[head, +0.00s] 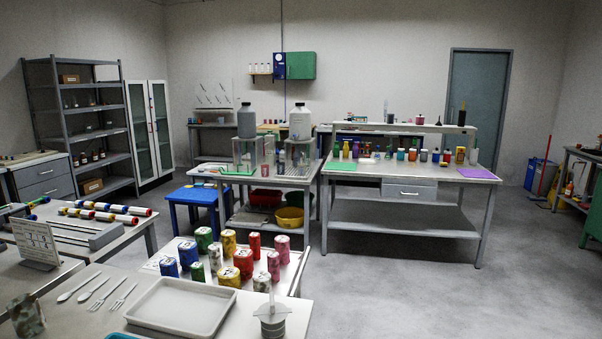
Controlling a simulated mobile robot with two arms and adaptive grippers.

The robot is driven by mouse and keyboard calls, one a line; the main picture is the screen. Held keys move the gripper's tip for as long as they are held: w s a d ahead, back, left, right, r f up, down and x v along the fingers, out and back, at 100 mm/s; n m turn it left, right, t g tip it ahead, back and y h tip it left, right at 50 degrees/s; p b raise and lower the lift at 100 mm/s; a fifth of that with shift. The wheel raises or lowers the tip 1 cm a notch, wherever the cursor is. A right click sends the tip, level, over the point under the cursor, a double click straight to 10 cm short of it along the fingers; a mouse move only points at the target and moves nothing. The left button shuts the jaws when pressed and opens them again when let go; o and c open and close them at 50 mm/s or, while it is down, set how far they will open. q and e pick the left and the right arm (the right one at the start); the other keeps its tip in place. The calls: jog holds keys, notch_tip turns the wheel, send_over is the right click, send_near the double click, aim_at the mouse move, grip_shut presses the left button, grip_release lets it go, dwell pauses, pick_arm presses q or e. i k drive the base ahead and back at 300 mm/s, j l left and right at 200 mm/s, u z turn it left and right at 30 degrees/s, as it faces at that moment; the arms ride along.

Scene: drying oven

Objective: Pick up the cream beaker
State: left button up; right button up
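I cannot pick out a cream beaker with certainty. A mottled beige and grey-green cup-like object (28,314) stands at the bottom left on the near table. Several coloured, patterned canisters in blue, green, yellow, red and pink stand on a low white table (160,262); one is a yellow canister (229,243). Neither of my grippers shows in the head view.
The near table holds a white tray (180,310), spoons, forks and a grey stepped object (271,320). A blue stool (193,203) stands beside a cart with two large bottles. Open grey floor (400,285) lies at the right, before the workbench.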

aim_at(301, 167)
jog(key=l+z, duration=0.3)
jog(key=i+l+z, duration=0.1)
jog(key=i+l, duration=0.4)
jog(key=l, duration=0.2)
jog(key=i+l+z, duration=0.1)
jog(key=i+l, duration=0.4)
jog(key=l, duration=0.15)
jog(key=i+u, duration=0.1)
jog(key=i, duration=0.65)
jog(key=i+l, duration=0.2)
jog(key=i, duration=0.55)
jog(key=i+l+u, duration=0.15)
jog(key=i, duration=0.65)
jog(key=i+u, duration=0.2)
jog(key=i, duration=0.3)
jog(key=i+u, duration=0.2)
jog(key=i, duration=0.3)
jog(key=i+u, duration=0.25)
jog(key=i, duration=0.25)
jog(key=i+l+u, duration=0.2)
jog(key=i, duration=0.3)
jog(key=i+j+u, duration=0.1)
jog(key=i, duration=0.3)
jog(key=i+j+u, duration=0.15)
jog(key=i+j, duration=0.15)
jog(key=i+j+u, duration=0.1)
jog(key=i, duration=0.35)
